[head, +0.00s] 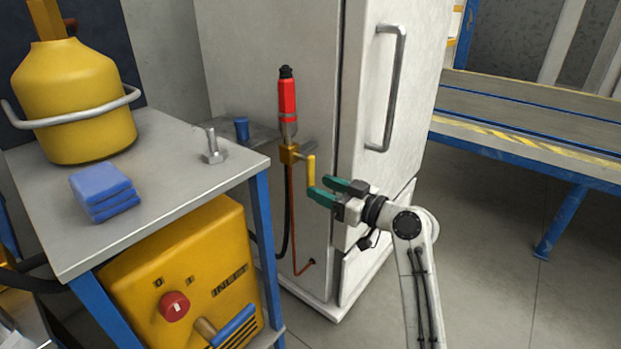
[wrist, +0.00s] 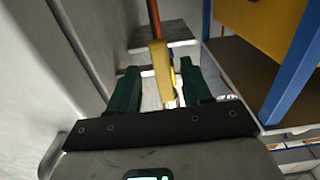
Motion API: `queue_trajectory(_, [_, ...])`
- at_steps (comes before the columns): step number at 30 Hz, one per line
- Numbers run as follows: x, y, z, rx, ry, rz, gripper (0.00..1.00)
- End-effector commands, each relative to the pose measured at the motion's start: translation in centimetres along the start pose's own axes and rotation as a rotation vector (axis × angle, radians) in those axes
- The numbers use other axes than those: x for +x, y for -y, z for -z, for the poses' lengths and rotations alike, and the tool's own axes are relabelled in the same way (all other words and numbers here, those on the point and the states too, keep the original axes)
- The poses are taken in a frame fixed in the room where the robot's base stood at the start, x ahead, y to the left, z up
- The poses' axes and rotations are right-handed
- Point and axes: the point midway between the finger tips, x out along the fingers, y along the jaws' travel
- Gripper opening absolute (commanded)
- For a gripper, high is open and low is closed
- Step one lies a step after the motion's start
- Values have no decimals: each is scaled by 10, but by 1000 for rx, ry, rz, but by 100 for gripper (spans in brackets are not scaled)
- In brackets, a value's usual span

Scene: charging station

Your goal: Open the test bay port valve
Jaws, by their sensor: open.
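The port valve is a small brass body (head: 289,153) under a red cylinder (head: 287,97), at the side of the white cabinet. Its yellow lever handle (head: 311,169) sticks out to the right and hangs downward. My gripper (head: 325,190) has green fingers and is open at the lower end of the handle. In the wrist view the yellow handle (wrist: 158,65) reaches in from above between the two open fingers (wrist: 160,85). I cannot tell whether either finger touches it.
The white cabinet (head: 265,60) with its metal door handle (head: 388,85) stands right behind my gripper. A grey table (head: 170,200) at left bears a yellow gas bottle (head: 75,95), blue cloths (head: 105,190) and a bolt (head: 212,150). A yellow machine (head: 190,270) sits below it. Floor (head: 480,240) is clear at right.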

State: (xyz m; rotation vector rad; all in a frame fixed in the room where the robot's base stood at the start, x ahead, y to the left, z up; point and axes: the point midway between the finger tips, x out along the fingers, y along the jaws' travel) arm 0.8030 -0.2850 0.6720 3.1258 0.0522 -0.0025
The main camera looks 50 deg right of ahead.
Motion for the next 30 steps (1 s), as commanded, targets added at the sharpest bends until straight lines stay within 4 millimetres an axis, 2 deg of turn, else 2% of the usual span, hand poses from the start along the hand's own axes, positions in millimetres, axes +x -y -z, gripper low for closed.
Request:
queue_trajectory(3, [-23,-1,1,0,2,-3,49])
queue_trajectory(10, [-45,-1,0,-1,1,-2,49])
queue_trajectory(30, [-47,0,0,-1,0,-1,49])
